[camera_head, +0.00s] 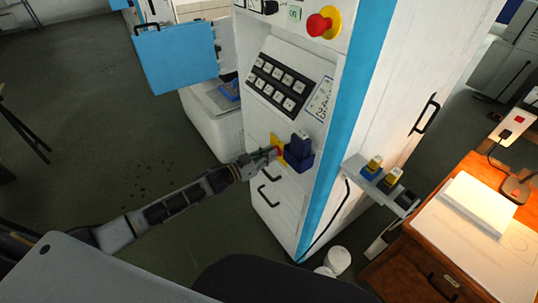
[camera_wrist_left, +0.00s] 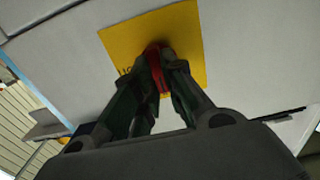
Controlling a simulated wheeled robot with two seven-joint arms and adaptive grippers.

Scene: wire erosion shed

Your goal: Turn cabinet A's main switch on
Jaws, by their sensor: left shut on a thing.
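The main switch is a red handle (camera_wrist_left: 156,72) on a square yellow plate (camera_wrist_left: 188,32) on the pale cabinet front (camera_head: 262,122). My left gripper (camera_wrist_left: 158,56) is shut on the red handle, with its fingers on both sides of it. In the head view my left gripper (camera_head: 274,152) reaches the plate from the left and hides most of it. Dark lettering on the plate is partly covered by a finger, so I cannot tell which position the handle is in. No letter naming the cabinet is readable. My right gripper is out of view.
A dark blue box (camera_head: 300,153) sticks out just right of the switch. A button panel (camera_head: 277,84) and a red emergency knob (camera_head: 319,25) are above. A drawer handle (camera_head: 268,197) is below. A small shelf (camera_head: 369,184) juts out at the right.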

